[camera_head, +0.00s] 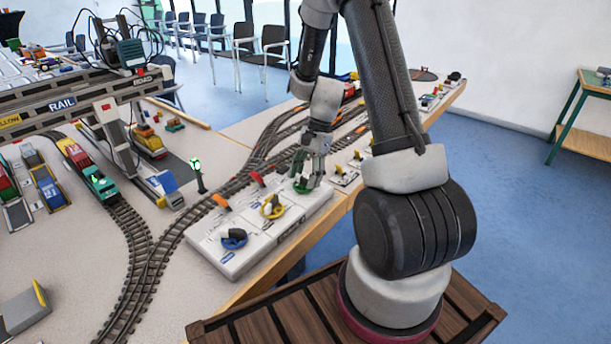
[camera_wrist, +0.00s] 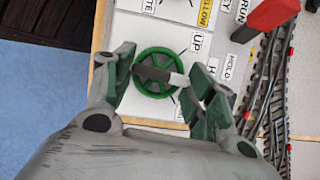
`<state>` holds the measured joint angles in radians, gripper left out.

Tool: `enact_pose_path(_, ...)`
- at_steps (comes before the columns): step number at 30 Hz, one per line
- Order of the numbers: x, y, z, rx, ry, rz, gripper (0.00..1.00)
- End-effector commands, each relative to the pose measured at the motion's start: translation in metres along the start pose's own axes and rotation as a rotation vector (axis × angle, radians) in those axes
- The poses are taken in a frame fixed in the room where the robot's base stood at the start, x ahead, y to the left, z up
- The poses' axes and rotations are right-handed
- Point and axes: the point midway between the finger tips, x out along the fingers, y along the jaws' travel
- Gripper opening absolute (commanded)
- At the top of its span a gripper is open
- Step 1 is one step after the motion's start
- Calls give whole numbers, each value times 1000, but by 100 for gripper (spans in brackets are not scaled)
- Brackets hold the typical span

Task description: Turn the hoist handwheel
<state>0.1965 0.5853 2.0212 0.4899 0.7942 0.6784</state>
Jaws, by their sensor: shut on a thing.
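A green spoked handwheel (camera_wrist: 158,92) sits on the white control panel beneath my gripper (camera_wrist: 160,73), beside labels reading "UP" and "HOLD". A bar, black with a pale grey end, lies across its top. My gripper is shut on the handwheel's bar, with one finger at each end. In the head view my gripper (camera_head: 309,170) reaches down to the green handwheel (camera_head: 301,187) at the far right end of the panel (camera_head: 240,262) and partly hides it. A yellow handwheel (camera_head: 272,208) and a blue handwheel (camera_head: 233,239) stand nearer on the same panel.
A red lever (camera_head: 257,180) and an orange lever (camera_head: 222,201) rise along the panel's back edge; the red lever (camera_wrist: 272,18) is close by in the wrist view. Model track (camera_head: 165,245) runs behind. A gantry crane (camera_head: 75,100) stands at the left.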

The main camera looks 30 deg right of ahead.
Motion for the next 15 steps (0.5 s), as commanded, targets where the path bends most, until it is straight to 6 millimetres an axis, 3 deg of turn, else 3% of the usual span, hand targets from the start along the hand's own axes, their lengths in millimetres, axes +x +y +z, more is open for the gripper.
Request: enact_pose_path(15,0,-5,1,-453,1,186,31)
